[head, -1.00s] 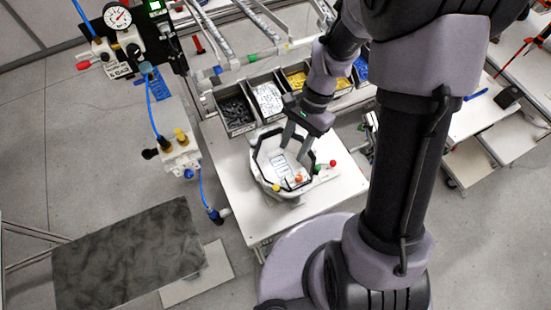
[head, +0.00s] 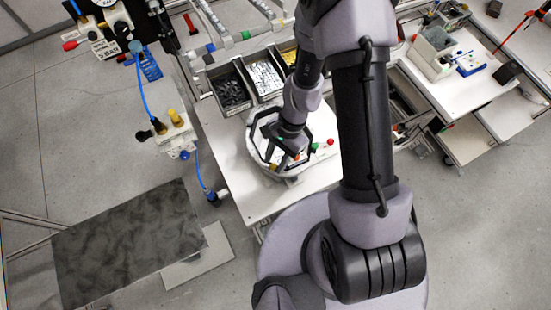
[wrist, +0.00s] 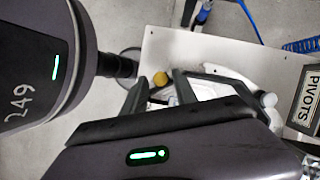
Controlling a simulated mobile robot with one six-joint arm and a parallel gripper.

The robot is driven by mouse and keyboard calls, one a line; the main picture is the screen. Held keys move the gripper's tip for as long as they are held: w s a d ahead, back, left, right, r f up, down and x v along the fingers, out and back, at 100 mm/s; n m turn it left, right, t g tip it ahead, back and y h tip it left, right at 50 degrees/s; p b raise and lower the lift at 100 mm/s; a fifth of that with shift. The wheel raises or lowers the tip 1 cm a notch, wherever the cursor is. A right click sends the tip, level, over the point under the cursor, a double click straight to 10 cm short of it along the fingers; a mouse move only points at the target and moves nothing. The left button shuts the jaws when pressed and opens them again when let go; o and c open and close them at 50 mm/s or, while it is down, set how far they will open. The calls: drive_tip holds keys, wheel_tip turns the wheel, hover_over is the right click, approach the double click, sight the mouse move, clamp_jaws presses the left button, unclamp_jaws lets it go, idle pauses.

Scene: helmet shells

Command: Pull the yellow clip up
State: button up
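The white helmet shell with its black rim (head: 256,150) sits on the white table. My gripper (head: 284,157) reaches down into it from above, and its fingers are partly hidden by my own wrist. In the wrist view my gripper (wrist: 158,84) shows two dark fingers apart. A small yellow piece, seemingly the yellow clip (wrist: 160,78), shows in the gap between the fingertips. I cannot tell whether either finger touches it. The shell's rim and white inside also show right of the fingers in the wrist view.
Bins of dark (head: 232,90) and white parts (head: 268,77) stand behind the shell. A red knob (head: 330,142) and a green one lie to its right. A bin label reading PIVOTS (wrist: 306,100) shows in the wrist view. The front of the table (head: 262,205) is clear.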

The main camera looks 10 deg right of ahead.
clamp_jaws()
idle(1.2)
